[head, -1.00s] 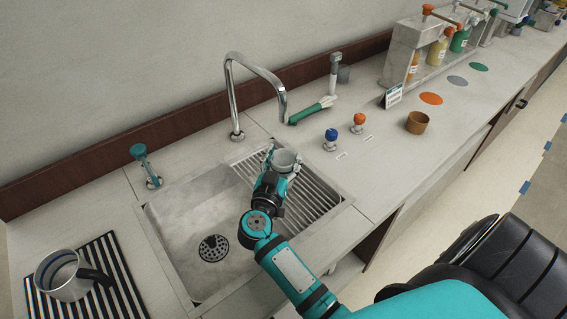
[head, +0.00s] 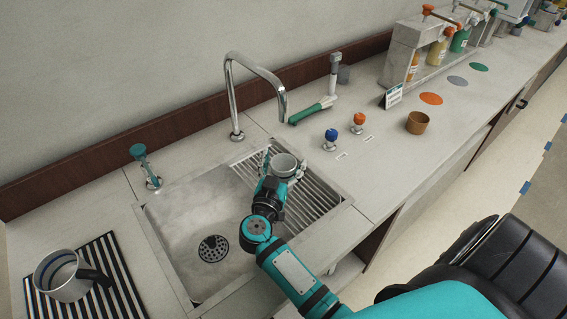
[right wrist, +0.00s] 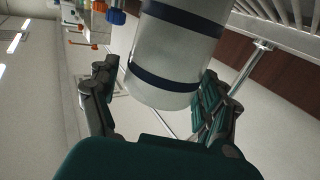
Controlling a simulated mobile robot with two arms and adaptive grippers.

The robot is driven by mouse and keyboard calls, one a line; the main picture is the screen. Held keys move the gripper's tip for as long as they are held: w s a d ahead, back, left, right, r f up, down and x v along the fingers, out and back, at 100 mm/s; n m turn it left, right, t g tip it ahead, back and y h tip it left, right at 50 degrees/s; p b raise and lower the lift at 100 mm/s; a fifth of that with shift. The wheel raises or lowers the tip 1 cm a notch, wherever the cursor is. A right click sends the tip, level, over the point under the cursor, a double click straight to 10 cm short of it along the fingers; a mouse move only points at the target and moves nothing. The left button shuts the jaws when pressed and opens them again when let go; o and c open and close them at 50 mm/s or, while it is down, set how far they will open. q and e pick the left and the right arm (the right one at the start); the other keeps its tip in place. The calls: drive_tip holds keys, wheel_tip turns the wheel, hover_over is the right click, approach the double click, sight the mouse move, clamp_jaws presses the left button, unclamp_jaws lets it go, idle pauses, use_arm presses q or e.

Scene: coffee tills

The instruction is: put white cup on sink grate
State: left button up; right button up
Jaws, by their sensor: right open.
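The white cup (head: 285,164) stands upright over the slatted sink grate (head: 314,196) on the right side of the sink. In the right wrist view the cup (right wrist: 172,62) is pale with dark blue bands. My right gripper (head: 283,172) is open, with one finger on each side of the cup. In the right wrist view the fingers of the gripper (right wrist: 160,105) are spread and a gap shows on the left side of the cup. The grate's slats (right wrist: 285,20) show at the upper right there. My left gripper is in no view.
A tall curved faucet (head: 236,100) stands behind the sink basin (head: 190,235). A green-handled tool (head: 311,110), blue knob (head: 331,137) and orange knob (head: 359,120) are near the grate. A brown cup (head: 417,123) stands right. A metal pitcher (head: 62,276) sits on a striped mat (head: 118,270).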

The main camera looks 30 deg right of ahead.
drive_tip(key=p+v, duration=0.3)
drive_tip(key=v, duration=0.4)
drive_tip(key=shift+s+a, duration=0.15)
drive_tip(key=shift+r, duration=0.1)
